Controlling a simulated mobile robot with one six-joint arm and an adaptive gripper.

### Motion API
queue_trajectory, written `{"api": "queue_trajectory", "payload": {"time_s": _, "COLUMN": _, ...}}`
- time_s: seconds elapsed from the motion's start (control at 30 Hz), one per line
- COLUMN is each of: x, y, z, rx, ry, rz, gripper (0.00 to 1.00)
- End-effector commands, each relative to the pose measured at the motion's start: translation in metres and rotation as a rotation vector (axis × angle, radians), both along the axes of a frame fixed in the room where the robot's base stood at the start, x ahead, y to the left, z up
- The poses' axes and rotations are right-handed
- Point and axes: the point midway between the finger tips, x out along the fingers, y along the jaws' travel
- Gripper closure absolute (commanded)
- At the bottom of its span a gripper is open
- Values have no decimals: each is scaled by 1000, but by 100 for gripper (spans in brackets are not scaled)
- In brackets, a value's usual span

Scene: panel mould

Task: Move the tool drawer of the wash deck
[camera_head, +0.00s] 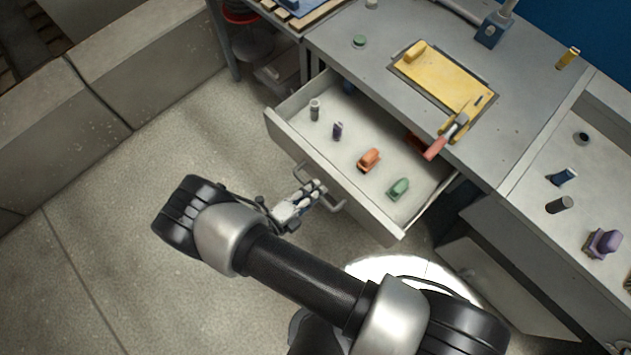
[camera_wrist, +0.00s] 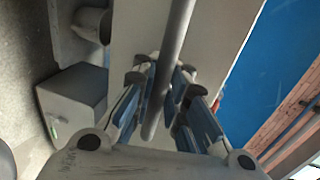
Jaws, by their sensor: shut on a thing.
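The tool drawer (camera_head: 335,178) of the grey wash deck (camera_head: 345,47) stands pulled out, with its inside in view. It holds a grey cylinder (camera_head: 314,109), a dark purple item (camera_head: 337,131), an orange item (camera_head: 369,159) and a green item (camera_head: 399,188). The drawer's bar handle (camera_head: 331,207) is on its front face. My gripper (camera_head: 318,190) is at the handle, its fingers shut around the bar. In the wrist view the handle bar (camera_wrist: 168,75) runs between the blue-padded fingers of my gripper (camera_wrist: 168,105).
A yellow mat (camera_head: 440,85) with tools lies on the deck top, and a red-handled tool (camera_head: 440,143) overhangs the drawer's side. A counter (camera_head: 535,185) with several small items stands at the right. A low block wall (camera_head: 140,70) runs at the left. Open floor lies before the drawer.

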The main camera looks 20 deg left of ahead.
Motion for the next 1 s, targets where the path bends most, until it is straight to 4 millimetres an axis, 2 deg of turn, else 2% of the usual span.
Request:
{"api": "queue_trajectory", "payload": {"time_s": 0.07, "x": 1, "y": 2, "z": 3, "rx": 0, "ry": -8, "rz": 3, "gripper": 100}}
{"api": "queue_trajectory", "payload": {"time_s": 0.1, "x": 1, "y": 2, "z": 3, "rx": 0, "ry": -7, "rz": 3, "gripper": 88}}
{"api": "queue_trajectory", "payload": {"time_s": 0.43, "x": 1, "y": 1, "z": 2, "rx": 0, "ry": -4, "rz": 2, "gripper": 67}}
{"api": "queue_trajectory", "payload": {"time_s": 0.77, "x": -2, "y": 2, "z": 1, "rx": 0, "ry": -2, "rz": 1, "gripper": 67}}
{"api": "queue_trajectory", "payload": {"time_s": 0.87, "x": -10, "y": 6, "z": 3, "rx": 1, "ry": -3, "rz": 4, "gripper": 67}}
{"api": "queue_trajectory", "payload": {"time_s": 1.0, "x": -34, "y": 17, "z": 9, "rx": 2, "ry": -3, "rz": 6, "gripper": 67}}
